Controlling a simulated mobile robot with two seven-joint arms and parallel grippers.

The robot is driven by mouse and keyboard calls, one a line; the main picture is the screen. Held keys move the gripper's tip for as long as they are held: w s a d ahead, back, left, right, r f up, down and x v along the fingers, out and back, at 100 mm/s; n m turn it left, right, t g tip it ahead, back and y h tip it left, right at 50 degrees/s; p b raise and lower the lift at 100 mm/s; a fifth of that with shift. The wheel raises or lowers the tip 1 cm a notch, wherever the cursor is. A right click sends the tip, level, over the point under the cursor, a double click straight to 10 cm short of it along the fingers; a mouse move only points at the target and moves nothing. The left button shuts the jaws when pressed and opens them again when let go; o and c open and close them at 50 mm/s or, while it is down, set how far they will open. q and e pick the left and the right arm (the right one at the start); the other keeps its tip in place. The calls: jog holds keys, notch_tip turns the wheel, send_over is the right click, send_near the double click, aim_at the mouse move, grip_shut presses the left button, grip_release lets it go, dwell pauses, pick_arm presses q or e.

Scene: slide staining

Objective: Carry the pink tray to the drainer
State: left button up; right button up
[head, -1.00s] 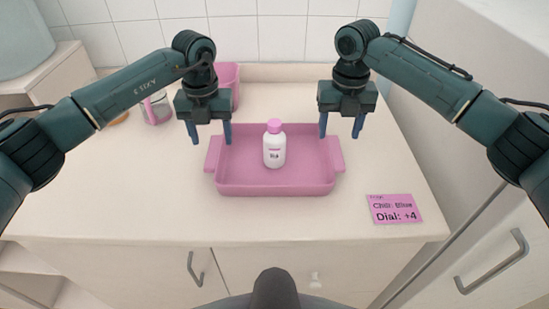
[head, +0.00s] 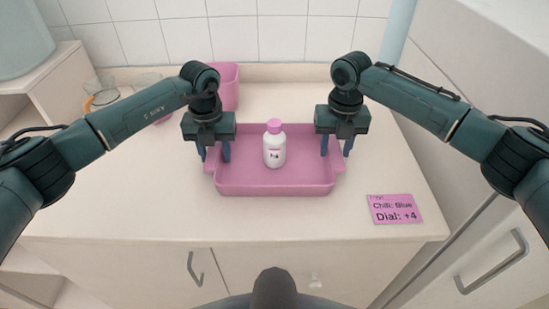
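The pink tray (head: 275,188) lies on the counter in the middle of the head view. A white bottle with a pink cap (head: 274,148) stands upright in it. My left gripper (head: 214,156) is at the tray's left end, its fingers apart around the handle area. My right gripper (head: 336,153) is likewise at the right end, fingers apart. The fingers partly hide both handles, so I cannot tell whether they press on them. I see no drainer that I can make out.
A pink container (head: 228,88) stands behind my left gripper. Clear glassware (head: 101,92) stands at the back left. A tall white cabinet (head: 485,80) borders the counter's right side. The counter (head: 130,200) is clear at the front left.

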pick_arm(q)
jog(key=c, duration=0.8)
pick_arm(e)
grip_shut()
pick_arm(q)
jog(key=shift+r, duration=0.15)
jog(key=shift+c, duration=0.2)
pick_arm(e)
jog(key=shift+r, duration=0.1)
